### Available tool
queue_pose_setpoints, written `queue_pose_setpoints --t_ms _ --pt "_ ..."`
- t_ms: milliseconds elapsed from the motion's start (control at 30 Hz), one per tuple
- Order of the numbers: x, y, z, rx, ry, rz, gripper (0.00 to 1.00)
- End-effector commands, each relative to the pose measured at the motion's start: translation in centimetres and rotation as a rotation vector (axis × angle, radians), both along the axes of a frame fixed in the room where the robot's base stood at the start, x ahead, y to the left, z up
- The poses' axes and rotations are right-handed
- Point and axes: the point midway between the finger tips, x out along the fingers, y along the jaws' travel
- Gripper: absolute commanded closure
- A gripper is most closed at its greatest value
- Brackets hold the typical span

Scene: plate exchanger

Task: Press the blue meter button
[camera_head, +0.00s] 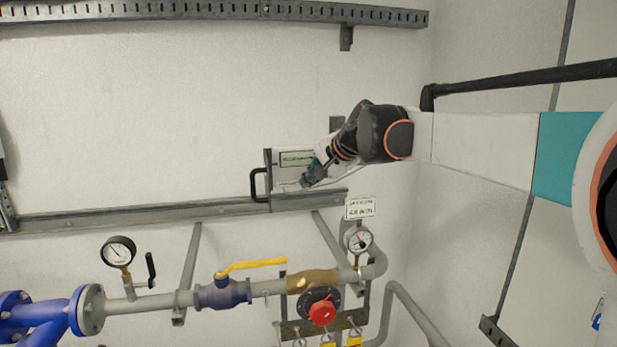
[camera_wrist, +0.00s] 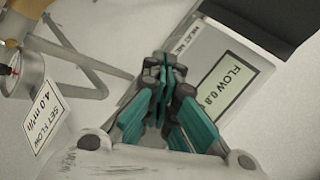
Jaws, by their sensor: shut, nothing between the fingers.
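The meter (camera_head: 286,174) is a pale box with a green display on the wall bracket, just above the pipes. In the wrist view the meter (camera_wrist: 207,48) fills the upper right, and its display (camera_wrist: 229,84) reads "FLOW 0.8". My gripper (camera_head: 309,181) is shut and empty at the lower right of the meter's face. In the wrist view the teal fingertips of my gripper (camera_wrist: 167,68) are together over the meter's edge area. I cannot tell whether they touch it. No blue button shows; the fingers cover part of the face.
A black handle (camera_head: 257,184) sticks out left of the meter. A sign (camera_wrist: 42,123) reads "SET FLOW 4.0". Below are a pressure gauge (camera_head: 358,240), a yellow-lever valve (camera_head: 222,292) and a red knob (camera_head: 322,312). The wall above is mostly bare.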

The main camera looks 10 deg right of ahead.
Motion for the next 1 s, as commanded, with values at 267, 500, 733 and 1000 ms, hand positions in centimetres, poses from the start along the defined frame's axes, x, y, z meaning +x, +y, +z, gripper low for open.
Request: queue_pose_setpoints --t_ms 267,500,733,1000 --pt "0.0 0.0 0.0 -0.001 0.000 -0.001 1.00" --pt "-0.7 0.0 0.0 -0.001 0.000 -0.001 1.00" --pt "-1.6 0.0 0.0 0.000 0.000 0.000 1.00" --pt "-1.7 0.0 0.0 0.000 0.000 0.000 1.00"
